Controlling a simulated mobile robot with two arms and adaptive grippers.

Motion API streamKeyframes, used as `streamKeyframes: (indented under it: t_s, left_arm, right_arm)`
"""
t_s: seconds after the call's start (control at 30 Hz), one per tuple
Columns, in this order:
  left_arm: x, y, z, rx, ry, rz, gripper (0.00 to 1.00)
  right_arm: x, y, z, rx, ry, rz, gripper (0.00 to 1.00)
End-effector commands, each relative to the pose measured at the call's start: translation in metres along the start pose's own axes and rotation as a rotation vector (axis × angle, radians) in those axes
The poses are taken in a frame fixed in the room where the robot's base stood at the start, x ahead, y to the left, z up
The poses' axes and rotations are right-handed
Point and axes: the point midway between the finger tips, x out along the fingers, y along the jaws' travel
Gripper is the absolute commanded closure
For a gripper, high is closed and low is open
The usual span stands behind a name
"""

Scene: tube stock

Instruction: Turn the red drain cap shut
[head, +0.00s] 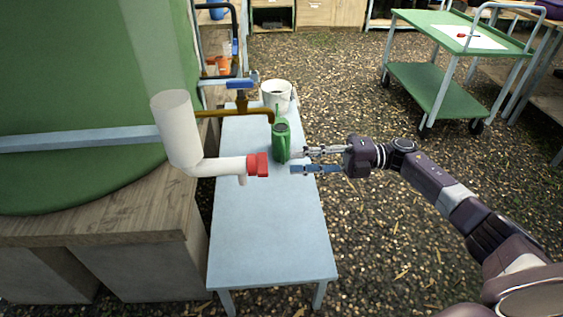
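The red drain cap (257,164) sits on the right end of a white elbow pipe (215,166) beside the green tank. My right gripper (292,161) comes in from the right with its fingers pointing left at the cap. Its two fingers are apart, with nothing between them. A gap shows between the fingertips and the cap. My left gripper is not in view.
A pale blue bench (262,232) stands below the pipe. A green watering can (281,143) stands close to my upper finger, and a white bucket (277,93) is behind it. A brass tap with a blue handle (240,84) projects above the bench. A green cart (455,75) stands at the back right.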

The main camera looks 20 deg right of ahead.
Motion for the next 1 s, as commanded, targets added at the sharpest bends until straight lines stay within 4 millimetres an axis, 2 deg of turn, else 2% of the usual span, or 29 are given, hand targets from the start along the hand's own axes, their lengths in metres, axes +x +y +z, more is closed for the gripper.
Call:
streamKeyframes:
  t_s: [0.1, 0.33, 0.9, 1.0]
  left_arm:
    - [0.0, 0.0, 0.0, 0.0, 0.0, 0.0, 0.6]
    - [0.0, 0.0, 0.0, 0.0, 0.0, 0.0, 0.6]
    - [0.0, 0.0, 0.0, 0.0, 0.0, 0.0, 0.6]
    - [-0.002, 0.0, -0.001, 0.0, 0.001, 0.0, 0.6]
  right_arm:
    - [-0.024, -0.001, 0.001, 0.001, -0.003, -0.001, 0.72]
    - [-0.049, 0.0, 0.0, 0.0, -0.001, 0.0, 0.72]
    - [-0.052, 0.0, 0.0, 0.0, 0.0, 0.001, 0.72]
    - [-0.044, -0.002, 0.002, 0.006, -0.016, 0.01, 0.72]
